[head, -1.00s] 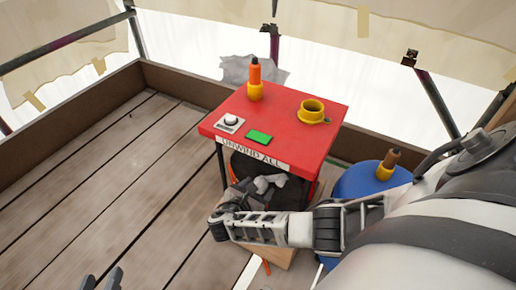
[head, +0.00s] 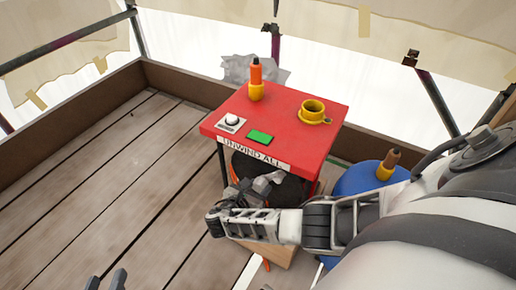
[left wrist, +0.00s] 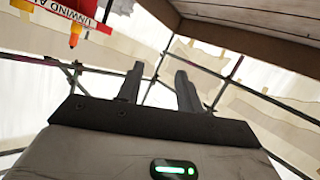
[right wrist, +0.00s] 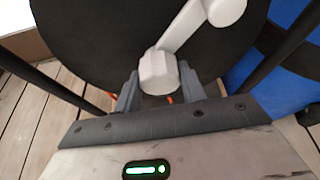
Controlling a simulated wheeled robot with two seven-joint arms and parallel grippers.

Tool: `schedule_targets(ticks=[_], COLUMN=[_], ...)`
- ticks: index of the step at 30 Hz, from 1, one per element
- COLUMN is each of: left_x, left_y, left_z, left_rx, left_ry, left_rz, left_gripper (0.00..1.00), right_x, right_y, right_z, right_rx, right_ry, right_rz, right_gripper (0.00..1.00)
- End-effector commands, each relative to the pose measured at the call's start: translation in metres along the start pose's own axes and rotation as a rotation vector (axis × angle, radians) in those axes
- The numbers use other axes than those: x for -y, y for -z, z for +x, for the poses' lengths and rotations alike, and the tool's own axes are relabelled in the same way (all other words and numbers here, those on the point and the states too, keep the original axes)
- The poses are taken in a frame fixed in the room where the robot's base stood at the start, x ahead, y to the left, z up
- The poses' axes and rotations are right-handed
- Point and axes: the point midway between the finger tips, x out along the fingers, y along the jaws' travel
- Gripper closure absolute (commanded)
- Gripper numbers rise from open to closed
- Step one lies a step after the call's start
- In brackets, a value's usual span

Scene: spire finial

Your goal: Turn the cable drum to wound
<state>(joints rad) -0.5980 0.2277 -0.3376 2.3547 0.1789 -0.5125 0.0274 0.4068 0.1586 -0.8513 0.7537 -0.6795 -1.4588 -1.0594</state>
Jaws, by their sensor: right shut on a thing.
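The cable drum (head: 287,190) is a black disc under the red table; it fills much of the right wrist view (right wrist: 95,40). A pale grey crank arm (right wrist: 186,26) with a faceted knob (right wrist: 158,74) stands out from its face. My right gripper (right wrist: 160,84) is shut on the crank knob, one finger on each side. In the head view my right gripper (head: 252,188) and wrist hide part of the drum. My left gripper (head: 106,280) is open and empty at the bottom edge, well away from the drum; its spread fingers show in the left wrist view (left wrist: 158,88).
A blue drum (head: 355,180) stands right. Left planks (head: 110,170) are clear.

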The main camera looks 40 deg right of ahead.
Motion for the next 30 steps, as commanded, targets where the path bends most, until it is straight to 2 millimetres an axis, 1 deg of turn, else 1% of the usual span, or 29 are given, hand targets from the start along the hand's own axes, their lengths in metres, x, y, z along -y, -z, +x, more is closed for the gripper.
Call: schedule_targets(ticks=[9,15,21,30], left_x=[0.0023,0.0023,-0.0003,-0.003], left_y=[0.0004,0.0011,0.0045,0.0064], left_z=[0.0026,0.003,0.0007,-0.0031], left_rx=[-0.001,-0.016,-0.037,-0.045], left_ry=[0.006,0.004,-0.002,-0.009], left_rz=[-0.002,-0.004,-0.007,-0.005], left_gripper=[0.64,0.64,0.64,0.64], right_x=[-0.0012,-0.0011,-0.0008,-0.0003], right_y=[0.0006,0.0013,0.0009,0.0008], right_z=[-0.0007,-0.0004,-0.0002,-0.0003], right_rx=[0.0,0.0,0.0,0.0], right_ry=[0.093,0.139,0.168,0.18], right_rz=[-0.22,-0.331,-0.4,-0.43], right_gripper=[1.0,1.0,1.0,1.0])
